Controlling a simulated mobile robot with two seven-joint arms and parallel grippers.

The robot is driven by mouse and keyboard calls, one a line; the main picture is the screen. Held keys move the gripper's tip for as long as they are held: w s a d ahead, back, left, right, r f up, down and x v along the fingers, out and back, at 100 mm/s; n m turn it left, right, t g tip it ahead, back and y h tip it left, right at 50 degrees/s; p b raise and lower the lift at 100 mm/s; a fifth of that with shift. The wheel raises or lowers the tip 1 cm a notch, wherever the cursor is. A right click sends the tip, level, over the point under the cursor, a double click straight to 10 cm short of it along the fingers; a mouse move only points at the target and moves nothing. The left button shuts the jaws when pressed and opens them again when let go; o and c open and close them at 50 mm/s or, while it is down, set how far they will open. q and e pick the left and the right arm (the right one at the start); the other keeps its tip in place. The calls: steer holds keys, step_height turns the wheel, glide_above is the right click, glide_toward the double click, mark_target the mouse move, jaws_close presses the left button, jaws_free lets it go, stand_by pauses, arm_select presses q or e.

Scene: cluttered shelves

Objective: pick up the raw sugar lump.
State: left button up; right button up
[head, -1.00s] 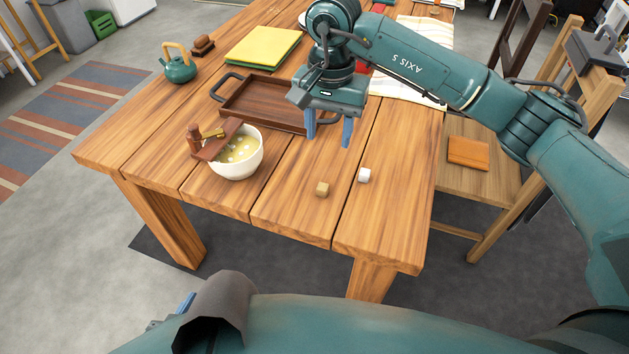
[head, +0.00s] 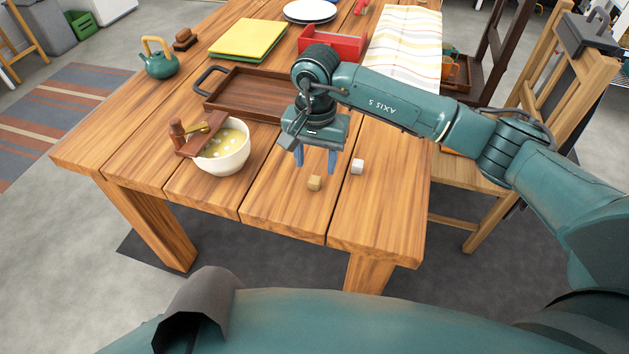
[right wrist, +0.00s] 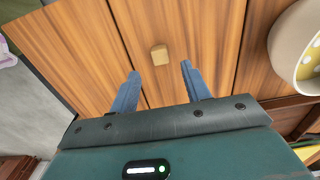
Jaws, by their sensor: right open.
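The raw sugar lump, a small tan-brown cube (head: 315,184), lies on the wooden table near its front edge. It also shows in the right wrist view (right wrist: 159,55), ahead of the fingertips and roughly centred between them. My right gripper (head: 315,167) is open and empty, with its blue fingers pointing down close to the lump. In the right wrist view the gripper (right wrist: 160,72) has a clear gap between its fingers, and the lump lies beyond it. My left gripper is not in view.
A white cube (head: 357,166) lies just right of the brown one. A cream bowl (head: 224,160) with a brown wooden piece across its rim stands to the left. A wooden tray (head: 220,104) lies behind. A red box (head: 350,48) and yellow folder (head: 243,42) are farther back.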

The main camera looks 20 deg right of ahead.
mark_target(314, 179)
step_height(314, 179, down, 5)
steer(key=shift+s+a+r, duration=0.1)
steer(key=shift+a+r, duration=0.05)
jaws_close()
stand_by(0.5)
